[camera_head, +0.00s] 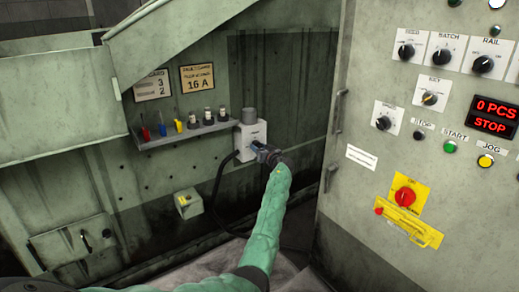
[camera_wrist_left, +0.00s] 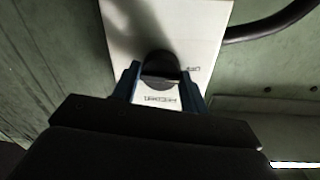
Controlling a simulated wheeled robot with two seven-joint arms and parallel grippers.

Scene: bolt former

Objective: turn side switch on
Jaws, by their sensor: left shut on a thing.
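The side switch is a white box (camera_head: 249,131) on the green machine wall in the head view. Its white face (camera_wrist_left: 205,28) fills the top of the left wrist view, with a dark round knob (camera_wrist_left: 160,66) and small lettering near it. My left gripper (camera_head: 261,148) reaches the front of the box. In the wrist view its two blue fingers (camera_wrist_left: 160,82) stand on either side of the knob and are shut on it. The knob is hidden behind the gripper in the head view. My right gripper is not in view.
A shelf (camera_head: 185,134) with small coloured items is left of the box. A black cable (camera_head: 216,190) hangs below it. A small yellow-grey box (camera_head: 188,203) sits lower left. A control cabinet (camera_head: 345,215) with knobs and a red-yellow switch (camera_head: 405,196) stands at the right.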

